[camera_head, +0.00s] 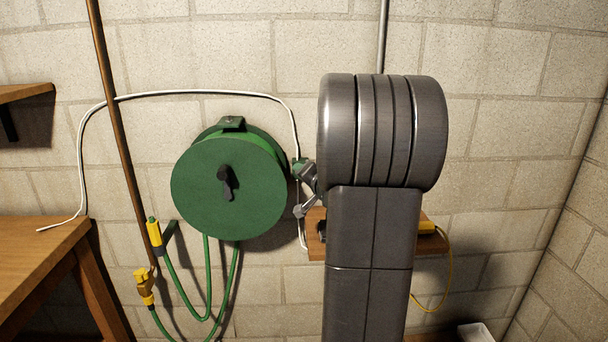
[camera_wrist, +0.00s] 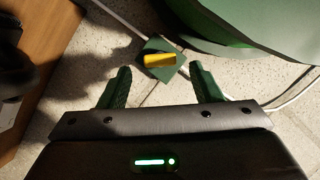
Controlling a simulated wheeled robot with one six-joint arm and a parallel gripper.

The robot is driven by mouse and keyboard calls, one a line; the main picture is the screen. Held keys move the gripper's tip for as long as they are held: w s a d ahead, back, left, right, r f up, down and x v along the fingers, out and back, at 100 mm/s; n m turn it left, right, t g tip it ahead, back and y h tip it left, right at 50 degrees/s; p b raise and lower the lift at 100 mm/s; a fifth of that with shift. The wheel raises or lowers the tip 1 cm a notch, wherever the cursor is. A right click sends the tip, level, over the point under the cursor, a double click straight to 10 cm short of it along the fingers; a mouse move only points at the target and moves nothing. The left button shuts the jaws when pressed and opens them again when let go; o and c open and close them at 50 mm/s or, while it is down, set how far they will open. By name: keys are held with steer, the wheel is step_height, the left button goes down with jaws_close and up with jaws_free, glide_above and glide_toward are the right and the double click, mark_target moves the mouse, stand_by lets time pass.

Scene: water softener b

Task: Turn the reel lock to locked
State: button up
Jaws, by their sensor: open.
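The green hose reel (camera_head: 228,185) hangs on the block wall, with a dark crank on its face. Its edge also shows at the upper right of the wrist view (camera_wrist: 262,22). The reel lock is a small yellow lever (camera_wrist: 160,60) on a dark green block (camera_wrist: 163,46) beside the reel. The lever lies nearly level across the wrist view. My gripper (camera_wrist: 159,72) is open, with one green finger on each side of the lever's near space. The lever looks just beyond the fingertips; contact cannot be told. In the head view my arm hides much of the gripper (camera_head: 307,182).
A wooden shelf (camera_head: 435,243) with a yellow item is behind my arm. A white cable (camera_head: 190,93) loops above the reel. Green hoses (camera_head: 207,285) with yellow fittings hang below it. A wooden table (camera_head: 42,262) stands left. A brown pipe (camera_head: 118,130) runs down the wall.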

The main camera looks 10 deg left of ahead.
steer(key=x, duration=0.3)
steer(key=c, duration=1)
